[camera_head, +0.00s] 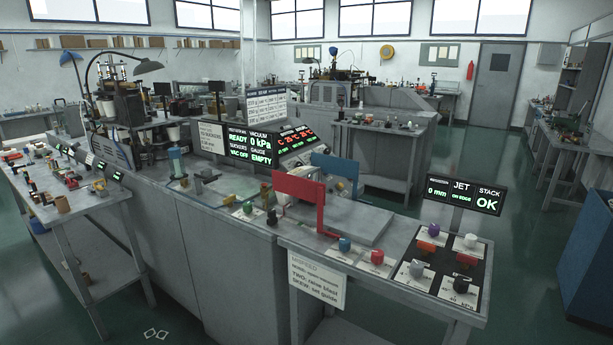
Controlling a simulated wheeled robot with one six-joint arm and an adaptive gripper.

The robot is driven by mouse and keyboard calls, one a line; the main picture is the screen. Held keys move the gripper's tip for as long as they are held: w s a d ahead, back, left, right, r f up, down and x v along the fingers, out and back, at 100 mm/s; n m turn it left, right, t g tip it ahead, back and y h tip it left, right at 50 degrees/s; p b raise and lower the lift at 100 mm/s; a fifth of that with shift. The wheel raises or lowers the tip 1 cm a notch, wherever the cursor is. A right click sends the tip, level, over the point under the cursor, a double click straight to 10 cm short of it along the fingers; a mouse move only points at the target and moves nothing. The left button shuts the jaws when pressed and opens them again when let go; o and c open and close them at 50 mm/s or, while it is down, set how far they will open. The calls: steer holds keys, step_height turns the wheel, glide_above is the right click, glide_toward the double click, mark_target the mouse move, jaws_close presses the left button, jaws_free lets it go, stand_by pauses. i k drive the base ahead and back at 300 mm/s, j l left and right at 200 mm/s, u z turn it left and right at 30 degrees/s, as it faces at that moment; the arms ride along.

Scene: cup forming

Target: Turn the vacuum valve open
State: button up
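I cannot tell for certain which fitting is the vacuum valve. A small upright device with a blue middle (176,161) stands on the bench left of the display. A green knob (247,207) and a dark knob (271,216) sit near the bench's front edge. Their settings are too small to read. My gripper is not in this view.
A side table with a knob panel (398,269) and a JET/STACK display (463,194) adjoins the bench at right. A red plate (299,187) stands upright between them. A cluttered table (97,208) stands at left. Green floor (523,262) is open at right, before a blue cabinet (590,247).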

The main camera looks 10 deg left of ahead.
mark_target(228, 201)
steer(key=i+j+u, duration=0.3)
steer(key=i, duration=0.2)
steer(key=i+j+u, duration=0.1)
steer(key=i+u, duration=0.2)
steer(key=i, duration=0.25)
